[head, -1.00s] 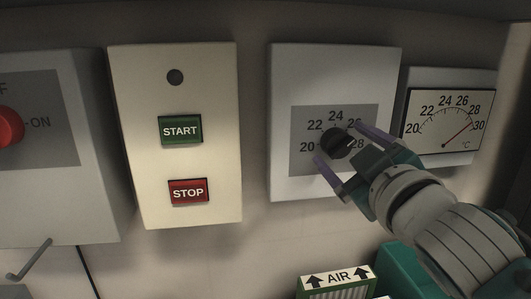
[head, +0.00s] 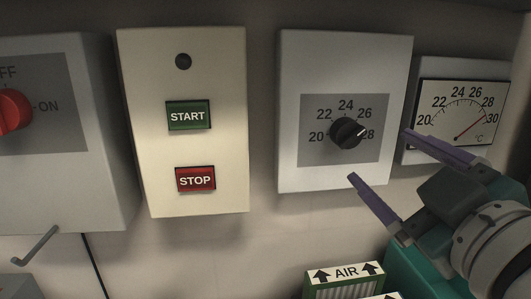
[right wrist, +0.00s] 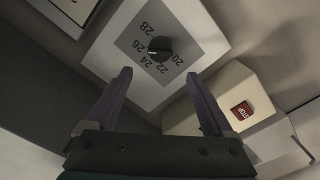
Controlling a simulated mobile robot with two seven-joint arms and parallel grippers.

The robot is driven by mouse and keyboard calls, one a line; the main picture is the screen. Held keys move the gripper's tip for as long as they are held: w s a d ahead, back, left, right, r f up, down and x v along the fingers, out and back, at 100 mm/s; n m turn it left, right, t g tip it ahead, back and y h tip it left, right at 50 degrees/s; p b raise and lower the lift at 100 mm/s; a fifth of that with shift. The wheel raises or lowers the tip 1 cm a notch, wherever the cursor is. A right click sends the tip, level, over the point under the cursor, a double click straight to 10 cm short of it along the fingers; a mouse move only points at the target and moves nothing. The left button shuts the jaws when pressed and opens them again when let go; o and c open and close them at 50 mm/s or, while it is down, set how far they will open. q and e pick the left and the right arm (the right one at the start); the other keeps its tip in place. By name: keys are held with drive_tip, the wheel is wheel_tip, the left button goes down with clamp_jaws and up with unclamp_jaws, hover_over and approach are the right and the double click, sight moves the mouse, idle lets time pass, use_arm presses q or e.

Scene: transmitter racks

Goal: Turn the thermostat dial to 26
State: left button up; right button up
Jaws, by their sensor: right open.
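The thermostat dial (head: 347,133) is a black round knob on a grey scale plate marked 20 to 28, on a pale box (head: 345,65). Its white mark is on the right side and slopes up and right, roughly toward 26. The dial also shows in the right wrist view (right wrist: 159,48), with its mark pointing left near the 26. My right gripper (head: 378,155) is open and empty, its purple fingers apart from the dial, below and right of it. In the right wrist view the fingers (right wrist: 158,73) frame the scale plate from below. My left gripper is not in view.
A temperature gauge (head: 460,110) hangs right of the thermostat, its red needle near 30. Left are a panel with START (head: 188,116) and STOP (head: 195,180) buttons and a red knob (head: 12,112) at ON. A green-edged AIR box (head: 344,274) stands below.

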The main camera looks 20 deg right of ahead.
drive_tip(key=s+a+f+m+g+y, duration=0.2)
drive_tip(key=s+a+f+g, duration=0.1)
drive_tip(key=s+f+g, duration=0.45)
drive_tip(key=s+a+f+m+g+y, duration=0.2)
drive_tip(key=s+a+f+g, duration=0.1)
drive_tip(key=s+f+g, duration=0.4)
drive_tip(key=w+p+v, duration=0.2)
drive_tip(key=p+v, duration=1.3)
drive_tip(key=p, duration=0.1)
drive_tip(key=w+a+r+p+v, duration=0.1)
drive_tip(key=w+p+v, duration=0.2)
drive_tip(key=p+v, duration=1.3)
drive_tip(key=shift+w+r+n, duration=0.2)
drive_tip(key=shift+w+n, duration=0.05)
drive_tip(key=shift+n, duration=0.05)
